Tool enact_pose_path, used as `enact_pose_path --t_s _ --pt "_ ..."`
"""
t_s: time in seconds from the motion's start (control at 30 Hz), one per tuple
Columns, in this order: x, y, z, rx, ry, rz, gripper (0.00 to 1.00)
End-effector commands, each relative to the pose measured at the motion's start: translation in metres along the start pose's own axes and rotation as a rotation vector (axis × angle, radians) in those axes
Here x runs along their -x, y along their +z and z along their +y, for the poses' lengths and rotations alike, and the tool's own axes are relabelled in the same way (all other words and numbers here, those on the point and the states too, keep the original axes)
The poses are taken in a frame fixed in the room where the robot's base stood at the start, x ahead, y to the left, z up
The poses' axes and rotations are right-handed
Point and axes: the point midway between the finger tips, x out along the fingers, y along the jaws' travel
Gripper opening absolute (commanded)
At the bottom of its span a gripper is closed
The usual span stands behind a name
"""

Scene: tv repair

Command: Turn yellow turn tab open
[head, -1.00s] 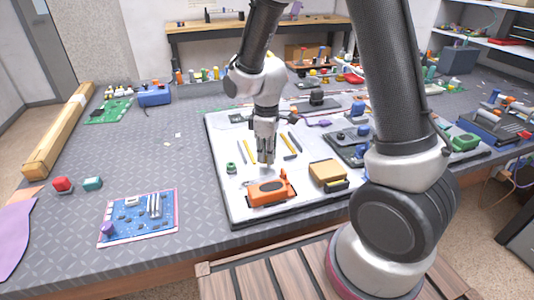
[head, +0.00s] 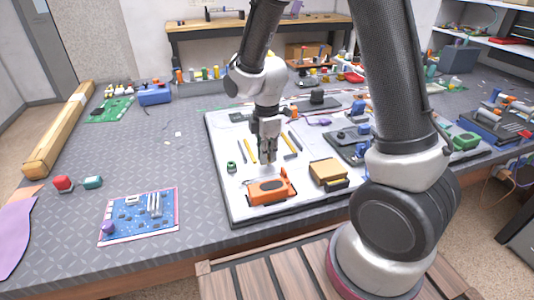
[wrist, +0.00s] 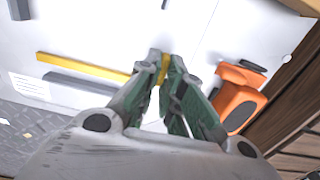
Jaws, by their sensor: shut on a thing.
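My gripper (head: 267,158) points down over the white work mat (head: 235,205), between two pairs of slim tools and just behind an orange device (head: 270,190). In the wrist view my gripper (wrist: 163,62) has its fingertips together around a small yellow piece, the turn tab (wrist: 163,70), of which only a sliver shows. The fingers hide the rest of it, so its exact angle cannot be told. In the head view the tab is hidden behind the fingers.
A yellow strip (wrist: 85,67) and a dark strip (wrist: 78,82) lie beside the gripper. The orange device (wrist: 238,98) is close on the other side. A tan block (head: 327,172) sits to its right. A blue circuit board (head: 140,216) lies on the table at left.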

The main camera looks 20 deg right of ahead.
Motion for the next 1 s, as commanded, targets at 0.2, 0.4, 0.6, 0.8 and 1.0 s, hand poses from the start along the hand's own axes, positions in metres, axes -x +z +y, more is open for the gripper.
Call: enact_pose_path --t_s 0.2,0.4,0.6,0.8,1.0 --pt "0.0 0.0 0.0 0.006 0.001 0.0 0.0" --pt "0.0 0.0 0.0 0.005 0.001 0.0 0.14" --pt "0.0 0.0 0.0 0.004 0.001 0.0 0.3" --pt "0.001 0.0 0.0 0.004 0.001 0.0 0.3" --pt "0.025 -0.001 0.002 0.004 0.006 0.002 0.3"
